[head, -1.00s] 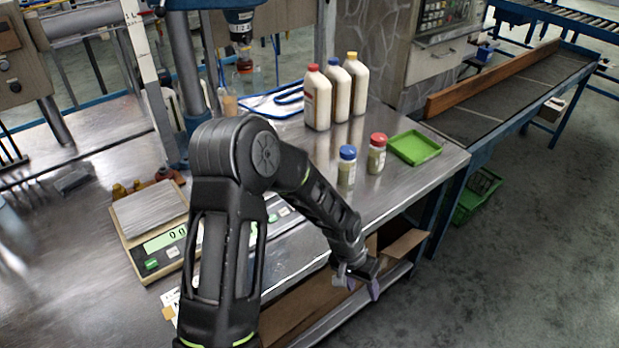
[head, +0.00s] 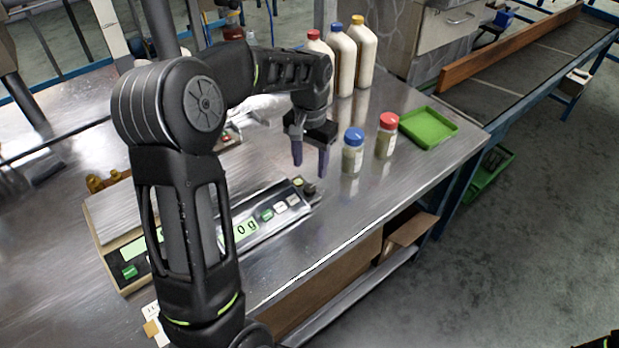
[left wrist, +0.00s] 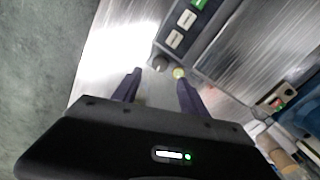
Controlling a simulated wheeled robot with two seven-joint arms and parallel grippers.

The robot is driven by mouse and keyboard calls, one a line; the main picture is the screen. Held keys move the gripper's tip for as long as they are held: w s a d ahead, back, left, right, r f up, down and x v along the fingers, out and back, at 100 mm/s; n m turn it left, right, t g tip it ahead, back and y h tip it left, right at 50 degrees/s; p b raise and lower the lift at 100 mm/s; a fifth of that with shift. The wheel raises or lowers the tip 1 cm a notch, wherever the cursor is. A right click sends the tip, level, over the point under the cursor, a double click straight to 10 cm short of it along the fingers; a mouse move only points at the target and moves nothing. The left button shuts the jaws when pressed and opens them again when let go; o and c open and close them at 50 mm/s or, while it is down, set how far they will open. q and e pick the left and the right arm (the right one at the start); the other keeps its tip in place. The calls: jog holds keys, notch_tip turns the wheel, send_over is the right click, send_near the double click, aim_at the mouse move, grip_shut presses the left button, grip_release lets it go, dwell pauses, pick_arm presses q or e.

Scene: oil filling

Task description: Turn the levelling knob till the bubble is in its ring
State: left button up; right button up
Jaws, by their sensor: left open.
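The scale's front panel (head: 274,213) runs behind my left arm, with a lit display and buttons. At its right end is a small dark knob (head: 309,188), which also shows in the left wrist view (left wrist: 160,63). Beside the knob is a small yellow-green round bubble level (left wrist: 179,73); whether its bubble lies in the ring is too small to tell. My left gripper (head: 310,167) is open and empty, pointing down above the knob end of the panel. In the left wrist view its fingers (left wrist: 158,79) are spread, with the knob just beyond and between their tips.
A blue-capped jar (head: 353,152) and a red-capped jar (head: 386,136) stand right of the gripper, with a green tray (head: 428,127) beyond. Tall bottles (head: 342,62) stand behind. The bare table (head: 350,212) in front of the jars is clear up to its front edge.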

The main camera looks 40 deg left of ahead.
aim_at(310, 188)
pick_arm(q)
jog(key=shift+w+a, duration=0.1)
jog(key=shift+w, duration=0.05)
jog(key=shift+s+d+r, duration=0.15)
jog(key=shift+s+d, duration=0.05)
jog(key=shift+s, duration=0.05)
jog(key=shift+f, duration=0.3)
notch_tip(310, 188, down, 7)
jog(key=shift+f+p, duration=0.2)
jog(key=shift+p, duration=0.35)
jog(key=shift+c, duration=0.3)
grip_shut()
